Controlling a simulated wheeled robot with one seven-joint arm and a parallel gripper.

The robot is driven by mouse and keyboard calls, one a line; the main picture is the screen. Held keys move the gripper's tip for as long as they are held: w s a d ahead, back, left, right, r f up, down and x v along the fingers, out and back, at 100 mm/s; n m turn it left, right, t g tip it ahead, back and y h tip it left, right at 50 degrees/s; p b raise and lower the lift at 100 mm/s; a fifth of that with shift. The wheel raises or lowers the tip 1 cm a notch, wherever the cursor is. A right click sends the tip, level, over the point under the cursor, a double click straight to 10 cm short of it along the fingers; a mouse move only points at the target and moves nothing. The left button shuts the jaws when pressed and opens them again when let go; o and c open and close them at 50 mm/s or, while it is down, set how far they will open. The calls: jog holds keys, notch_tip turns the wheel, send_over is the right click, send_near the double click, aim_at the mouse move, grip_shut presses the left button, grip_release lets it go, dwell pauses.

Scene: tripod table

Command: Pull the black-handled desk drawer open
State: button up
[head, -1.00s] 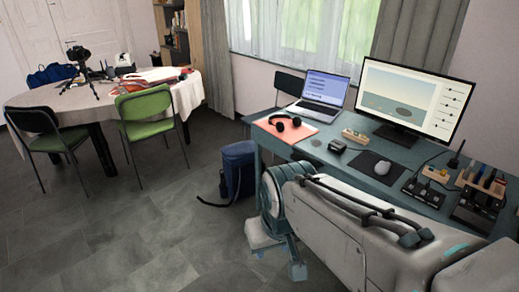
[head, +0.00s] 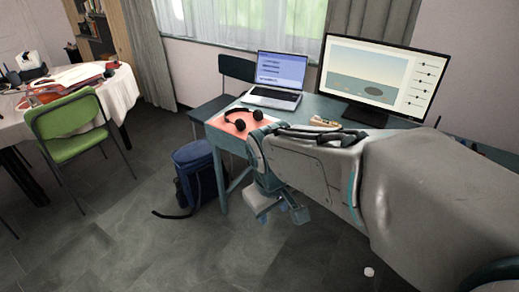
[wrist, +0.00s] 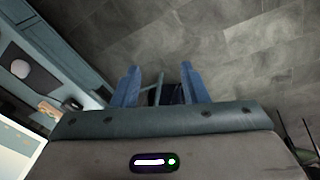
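The desk (head: 226,141) is teal and stands at the centre right in the head view. My arm hides most of its front there, and I see no black handle or drawer face. In the wrist view the desk (wrist: 68,46) runs along the left side, and no handle shows there either. My gripper (wrist: 160,72) has its two blue fingers spread apart with nothing held between them. In the head view my gripper is low in front of the desk, above the floor, apart from the desk as far as I can tell.
A laptop (head: 278,75), headphones (head: 243,119) and monitor (head: 380,72) are on the desk. A green chair (head: 70,115) is left.

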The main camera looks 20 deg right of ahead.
jog(key=w+d+f+n+g+h+b, duration=0.1)
jog(key=w+d+f+n+h+b, duration=0.4)
jog(key=w+f+n, duration=0.45)
jog(key=w+d+f+n+h+b, duration=0.2)
jog(key=w+d+f+n+h, duration=0.3)
jog(key=w+d+f+n, duration=0.35)
jog(key=w+a+f+n+t+h+b, duration=0.25)
jog(key=w+f+n+t, duration=0.4)
jog(key=n, duration=0.55)
jog(key=w+a+f+n+t+h+b, duration=0.15)
jog(key=w+a+f+n+t, duration=0.25)
jog(key=w+f+n, duration=0.45)
jog(key=w+d+r+n+y+b, duration=0.1)
jog(key=w+d+n+b, duration=0.1)
jog(key=w+d, duration=0.7)
jog(key=shift+d+r, duration=0.4)
jog(key=shift+d, duration=0.4)
jog(key=shift+n, duration=0.25)
grip_shut()
